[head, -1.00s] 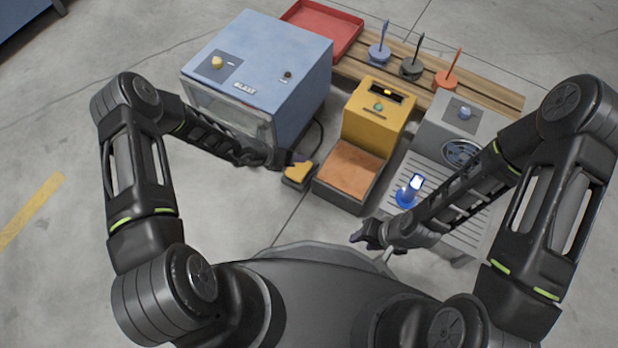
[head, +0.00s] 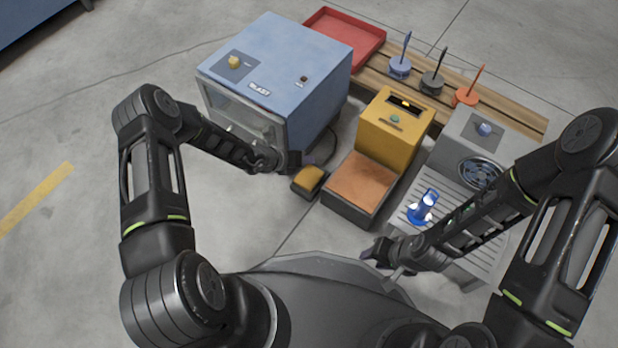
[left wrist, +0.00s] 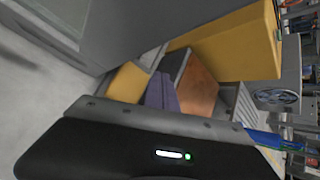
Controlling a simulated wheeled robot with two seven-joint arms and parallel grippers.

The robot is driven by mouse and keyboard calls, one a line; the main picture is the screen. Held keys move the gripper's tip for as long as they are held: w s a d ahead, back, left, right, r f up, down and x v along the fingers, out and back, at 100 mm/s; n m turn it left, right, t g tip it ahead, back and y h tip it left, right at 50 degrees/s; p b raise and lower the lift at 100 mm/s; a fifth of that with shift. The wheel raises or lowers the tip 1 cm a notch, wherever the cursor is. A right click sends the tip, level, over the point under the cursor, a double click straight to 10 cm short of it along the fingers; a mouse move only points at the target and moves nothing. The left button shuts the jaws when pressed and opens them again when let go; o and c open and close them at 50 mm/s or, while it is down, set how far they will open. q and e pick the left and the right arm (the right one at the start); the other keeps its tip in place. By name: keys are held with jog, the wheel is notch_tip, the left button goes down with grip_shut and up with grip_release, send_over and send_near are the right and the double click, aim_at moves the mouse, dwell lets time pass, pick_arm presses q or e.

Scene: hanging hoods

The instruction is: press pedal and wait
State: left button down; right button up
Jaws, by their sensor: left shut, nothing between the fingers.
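A small yellow pedal (head: 311,178) in a dark base sits on the floor, right of the blue BLAST cabinet (head: 283,67). A cable shows near it. My left gripper (head: 295,160) is shut and empty, just up and left of the pedal in the head view; contact is not visible. In the left wrist view the pedal (left wrist: 128,82) shows beside the gripper's fingers (left wrist: 162,94). The cabinet's front window (head: 240,120) is partly hidden by my left arm; a small pale shape shows there. My right gripper (head: 379,252) is over the floor near my base, its jaws unclear.
A yellow machine (head: 396,122) with an orange-brown top stands right of the pedal. A grey slatted bench (head: 478,228) holds a blue-and-white item (head: 422,206). Behind are a red tray (head: 345,35) and several coloured stands on a wooden pallet (head: 520,120). The left floor is clear.

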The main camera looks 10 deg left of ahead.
pick_arm(q)
jog(key=b, duration=0.4)
send_over(311, 175)
jog(key=s+a, duration=0.1)
jog(key=s, duration=0.1)
jog(key=f, duration=0.5)
jog(key=shift+w+a+f, duration=0.1)
jog(key=shift+w, duration=0.15)
jog(key=shift+f+b, duration=0.5)
jog(key=shift+f, duration=0.35)
dwell(0.3)
jog(key=shift+f, duration=0.45)
jog(key=shift+f+b, duration=0.8)
dwell(0.8)
jog(key=shift+r, duration=0.15)
jog(key=shift+r+p, duration=1.1)
jog(key=shift+p, duration=0.1)
